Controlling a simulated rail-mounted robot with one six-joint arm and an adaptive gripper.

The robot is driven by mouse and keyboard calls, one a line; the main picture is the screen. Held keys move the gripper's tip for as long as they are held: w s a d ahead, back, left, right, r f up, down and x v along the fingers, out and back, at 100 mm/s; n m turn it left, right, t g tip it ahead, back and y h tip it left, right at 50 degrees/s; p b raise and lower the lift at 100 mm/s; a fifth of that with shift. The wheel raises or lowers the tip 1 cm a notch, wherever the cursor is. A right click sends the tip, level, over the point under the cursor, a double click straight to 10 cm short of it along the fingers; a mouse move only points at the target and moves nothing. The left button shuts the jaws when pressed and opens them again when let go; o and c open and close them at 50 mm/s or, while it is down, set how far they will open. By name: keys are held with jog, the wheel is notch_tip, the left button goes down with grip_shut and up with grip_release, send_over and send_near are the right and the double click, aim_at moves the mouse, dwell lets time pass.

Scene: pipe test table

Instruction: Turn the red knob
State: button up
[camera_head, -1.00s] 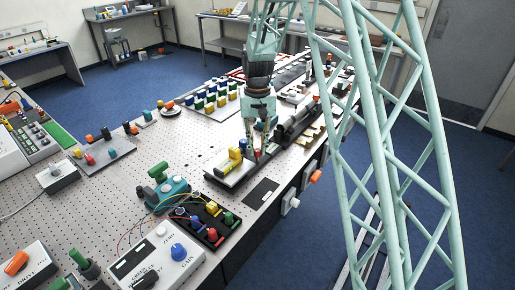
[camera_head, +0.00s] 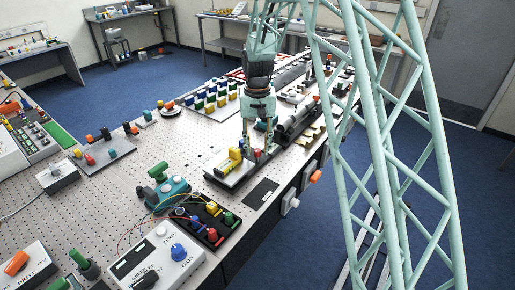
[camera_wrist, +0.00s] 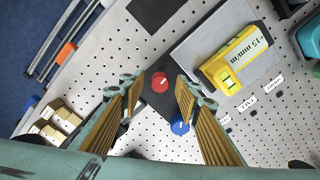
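The red knob (camera_wrist: 160,82) is round with a pale pointer line and sits on a dark plate (camera_wrist: 157,103). In the head view the red knob (camera_head: 257,154) shows small, just below my fingers. A blue knob (camera_wrist: 180,127) is on the same plate, partly behind a finger. My gripper (camera_wrist: 158,88) is open and empty, with one finger on each side of the red knob in the wrist view. In the head view my gripper (camera_head: 259,146) points down over the plate. I cannot tell whether the fingertips reach down to the knob's height.
A yellow level (camera_wrist: 235,60) lies on a grey plate close to the right finger. A black flat patch (camera_wrist: 155,10) is on the perforated table. Tan blocks (camera_wrist: 45,125) stand at the left. In the head view, dark cylinders (camera_head: 299,121) lie right of my gripper.

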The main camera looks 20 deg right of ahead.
aim_at(257, 150)
jog(key=shift+r, duration=0.1)
notch_tip(257, 150, up, 12)
dwell(0.8)
dwell(0.4)
